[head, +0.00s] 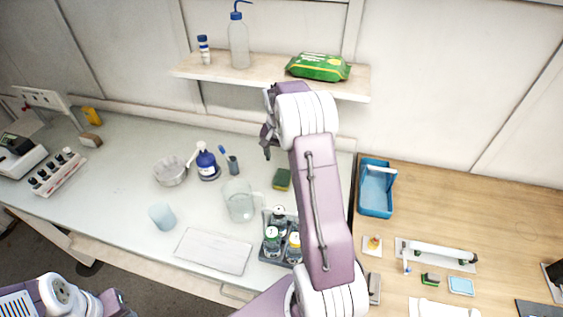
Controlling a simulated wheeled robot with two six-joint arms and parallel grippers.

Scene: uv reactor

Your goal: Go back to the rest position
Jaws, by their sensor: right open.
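My right arm reaches up through the middle of the head view over the bench. Its gripper (268,132) is at the upper end, below the wall shelf and above the back of the white worktop. It is seen from the side, open, with nothing visible in it. Part of my left arm shows low in the bottom left corner, in front of the bench. Its gripper is not in view.
The shelf (225,72) with a wash bottle (238,42) and a green pack (319,67) is close to my right arm. Below stand a glass beaker (239,201), a sponge (282,179) and a bottle rack (267,255). A blue basket (375,196) is right.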

